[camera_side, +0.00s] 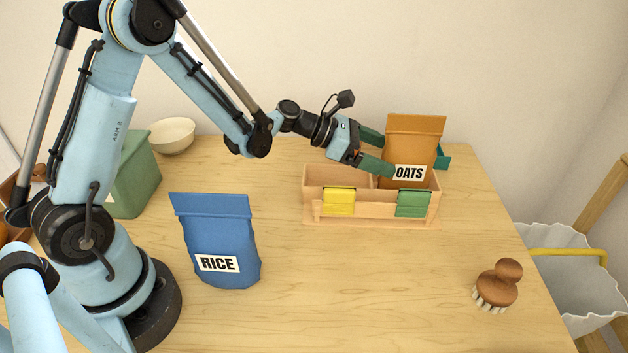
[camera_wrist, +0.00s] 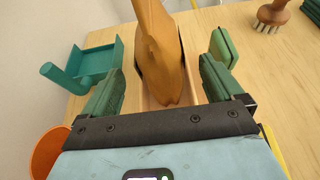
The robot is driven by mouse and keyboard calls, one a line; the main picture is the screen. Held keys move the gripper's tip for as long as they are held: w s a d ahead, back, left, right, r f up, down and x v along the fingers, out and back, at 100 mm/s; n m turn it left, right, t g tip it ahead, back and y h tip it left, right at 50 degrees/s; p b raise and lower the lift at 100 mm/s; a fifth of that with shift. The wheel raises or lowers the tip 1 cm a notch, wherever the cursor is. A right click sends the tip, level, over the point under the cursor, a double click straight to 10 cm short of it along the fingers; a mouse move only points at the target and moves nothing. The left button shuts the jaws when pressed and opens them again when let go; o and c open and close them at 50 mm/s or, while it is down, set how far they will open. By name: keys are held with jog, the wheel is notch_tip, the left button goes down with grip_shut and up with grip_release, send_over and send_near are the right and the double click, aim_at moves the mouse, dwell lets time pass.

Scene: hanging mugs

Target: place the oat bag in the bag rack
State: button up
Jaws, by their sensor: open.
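The orange-brown oat bag (camera_side: 412,140), labelled OATS, stands upright in the right compartment of the wooden bag rack (camera_side: 320,180). The rack has a yellow tag on its left front and a green tag on its right front. My gripper (camera_side: 374,152) comes in from the left at the height of the bag, its green fingers apart. In the wrist view the oat bag (camera_wrist: 160,55) lies between the open fingers, with a gap visible on each side. The bag's lower part is hidden by the rack's front wall.
A blue rice bag (camera_side: 217,240) stands on the table in front, left of the rack. A wooden brush (camera_side: 499,285) lies at the right. A teal dustpan-like thing (camera_wrist: 95,64) is behind the rack. A green container (camera_side: 137,175) and a cream bowl (camera_side: 172,135) are at the back left.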

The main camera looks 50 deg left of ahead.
jog(key=s+a+r+m+y, duration=0.2)
jog(key=s+m+y, duration=0.1)
jog(key=s+m, duration=0.4)
jog(key=s+a+r+m+g+y, duration=0.1)
jog(key=s+a+m+y, duration=0.1)
jog(key=s+m, duration=0.5)
jog(key=s+a+r+m+g+y, duration=0.1)
jog(key=s+m+y, duration=0.3)
jog(key=m, duration=0.9)
jog(key=s+a+r, duration=0.1)
jog(key=s, duration=0.2)
jog(key=shift+s+a+r+y, duration=0.25)
jog(key=shift+r+y, duration=0.05)
jog(key=shift+r, duration=0.05)
